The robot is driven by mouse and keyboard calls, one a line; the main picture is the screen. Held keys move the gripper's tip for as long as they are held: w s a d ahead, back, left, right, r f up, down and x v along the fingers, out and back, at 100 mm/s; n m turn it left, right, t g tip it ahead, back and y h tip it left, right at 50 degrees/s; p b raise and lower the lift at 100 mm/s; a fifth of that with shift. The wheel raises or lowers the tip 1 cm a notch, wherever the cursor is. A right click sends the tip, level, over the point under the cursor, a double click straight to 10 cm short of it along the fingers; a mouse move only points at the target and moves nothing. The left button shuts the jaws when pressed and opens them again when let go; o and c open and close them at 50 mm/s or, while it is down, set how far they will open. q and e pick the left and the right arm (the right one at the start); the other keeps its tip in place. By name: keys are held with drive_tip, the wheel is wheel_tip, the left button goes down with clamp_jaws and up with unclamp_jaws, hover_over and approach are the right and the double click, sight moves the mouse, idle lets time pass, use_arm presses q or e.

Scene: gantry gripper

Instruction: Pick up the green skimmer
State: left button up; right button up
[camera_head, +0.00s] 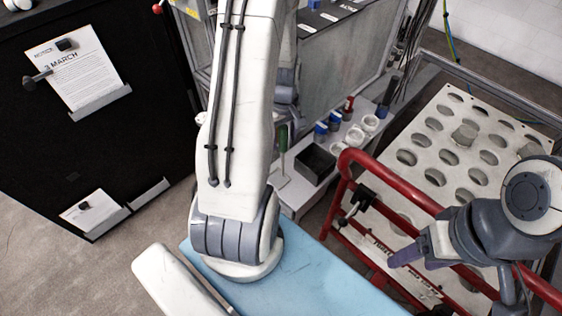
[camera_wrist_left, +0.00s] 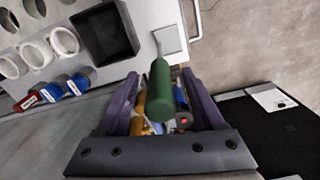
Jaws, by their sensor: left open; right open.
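The green skimmer (camera_head: 283,138) has its green handle pointing up and a pale square plate at its lower end, over the white ledge beside my left arm. In the left wrist view, the skimmer's handle (camera_wrist_left: 160,92) points toward the camera, between the purple fingers of my left gripper (camera_wrist_left: 160,98). These fingers are apart, one on each side of the handle, and I see no clear grip on it. In the head view my left arm mostly hides this gripper. My right gripper (camera_head: 408,257) is open and empty near the red rail, far from the skimmer.
A black square bin (camera_head: 315,162) stands beside the skimmer, with white ring-shaped cups (camera_head: 354,137) and blue-capped containers (camera_head: 321,131) further along the ledge. A red rail (camera_head: 400,190) and a perforated plate (camera_head: 436,155) lie to the right. A black board (camera_head: 90,140) stands left.

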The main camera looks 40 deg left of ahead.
use_arm(q)
drive_tip(key=shift+f, duration=0.35)
clamp_jaws()
drive_tip(key=shift+r, duration=0.15)
